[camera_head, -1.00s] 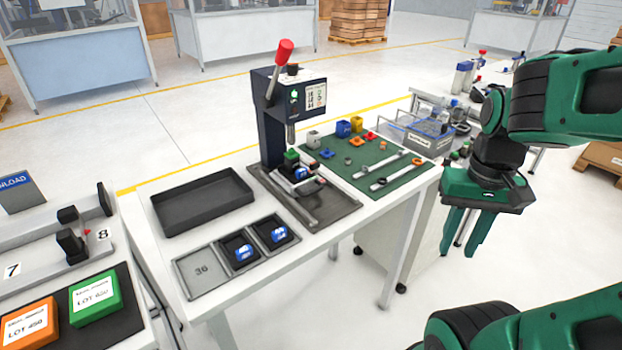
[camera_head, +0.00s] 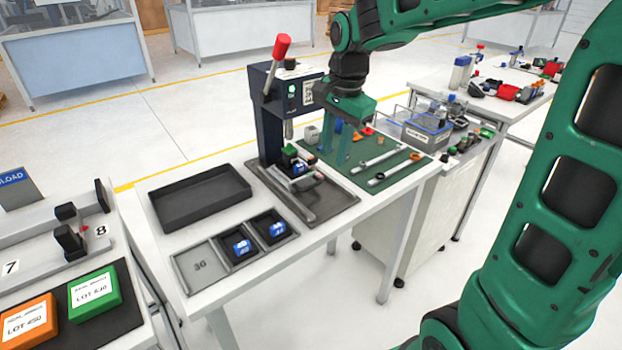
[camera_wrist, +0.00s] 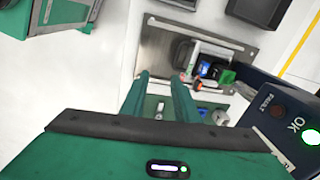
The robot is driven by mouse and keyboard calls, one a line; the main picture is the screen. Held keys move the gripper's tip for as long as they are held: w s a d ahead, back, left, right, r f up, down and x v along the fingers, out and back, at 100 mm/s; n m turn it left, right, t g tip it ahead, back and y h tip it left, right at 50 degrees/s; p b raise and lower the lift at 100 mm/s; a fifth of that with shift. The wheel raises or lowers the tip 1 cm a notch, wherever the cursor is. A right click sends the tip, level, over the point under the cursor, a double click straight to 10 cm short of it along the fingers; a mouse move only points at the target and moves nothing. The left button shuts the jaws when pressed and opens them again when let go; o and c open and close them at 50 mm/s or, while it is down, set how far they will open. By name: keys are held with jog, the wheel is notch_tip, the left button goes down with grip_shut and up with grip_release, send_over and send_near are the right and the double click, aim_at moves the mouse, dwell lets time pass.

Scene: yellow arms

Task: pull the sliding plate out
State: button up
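The sliding plate (camera_head: 306,183) sits low at the front of the dark lever press (camera_head: 270,125), over a grey metal base tray (camera_head: 335,206). A blue part and a green block rest at the plate. In the wrist view the light-coloured plate (camera_wrist: 215,50) shows with the blue part (camera_wrist: 205,69) and a small red-orange piece (camera_wrist: 196,83) near it. My gripper (camera_head: 335,155) points down, open and empty, over the green mat just right of the press. In the wrist view its two fingers (camera_wrist: 158,78) are apart, beside the plate and not visibly touching it.
The red-tipped lever (camera_head: 279,55) rises above the press. The green mat (camera_head: 400,158) carries small coloured parts and two rails. A black tray (camera_head: 200,198) and small bins with blue parts (camera_head: 255,238) stand to the left. A grey-blue crate (camera_head: 428,134) is at the right.

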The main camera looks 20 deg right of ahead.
aim_at(312, 186)
jog(key=shift+m, duration=0.4)
jog(key=w+a+f, duration=0.1)
jog(key=f, duration=0.2)
jog(key=w+a+f, duration=0.1)
jog(key=w+f, duration=0.1)
jog(key=f, duration=0.2)
jog(key=w+a+f, duration=0.1)
jog(key=f, duration=0.2)
jog(key=shift+w+a+f, duration=0.15)
jog(key=shift+a+f, duration=0.05)
jog(key=shift+a, duration=0.2)
grip_shut()
